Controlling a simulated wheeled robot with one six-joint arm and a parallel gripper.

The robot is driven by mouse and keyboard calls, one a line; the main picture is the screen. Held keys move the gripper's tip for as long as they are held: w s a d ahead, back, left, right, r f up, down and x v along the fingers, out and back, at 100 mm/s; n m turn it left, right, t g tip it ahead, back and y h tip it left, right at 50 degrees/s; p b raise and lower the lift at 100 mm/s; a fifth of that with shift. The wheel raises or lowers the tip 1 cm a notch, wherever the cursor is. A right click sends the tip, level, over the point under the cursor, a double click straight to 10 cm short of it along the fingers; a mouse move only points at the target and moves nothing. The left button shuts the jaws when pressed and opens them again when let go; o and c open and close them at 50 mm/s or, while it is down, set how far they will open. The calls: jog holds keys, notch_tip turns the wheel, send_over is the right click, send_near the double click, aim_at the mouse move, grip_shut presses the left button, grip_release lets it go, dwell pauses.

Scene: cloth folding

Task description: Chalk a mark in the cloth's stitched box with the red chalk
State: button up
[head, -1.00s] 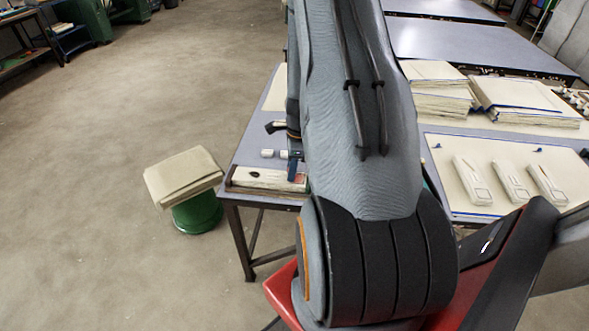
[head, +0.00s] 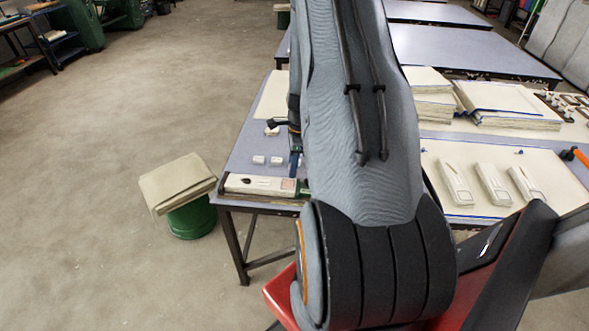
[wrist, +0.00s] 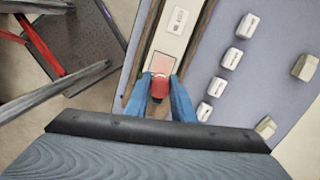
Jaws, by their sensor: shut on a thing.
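My gripper (wrist: 160,90) is shut on the red chalk (wrist: 160,84), a short red stick with a dark end between its two blue fingers. It also shows in the head view (head: 295,165), partly behind my arm. Below lies a long cream folded cloth (head: 250,184) on a dark-edged holder at the table's near left corner.
Several small white blocks (wrist: 232,58) stand beside the cloth on the blue-grey table (head: 236,160). More cream folded cloths (head: 493,183) and cloth stacks (head: 505,100) lie to the right. A green stool (head: 192,218) bearing a cream cloth stands on the left.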

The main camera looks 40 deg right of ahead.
jog(key=shift+r+p, duration=0.75)
jog(key=shift+r, duration=0.6)
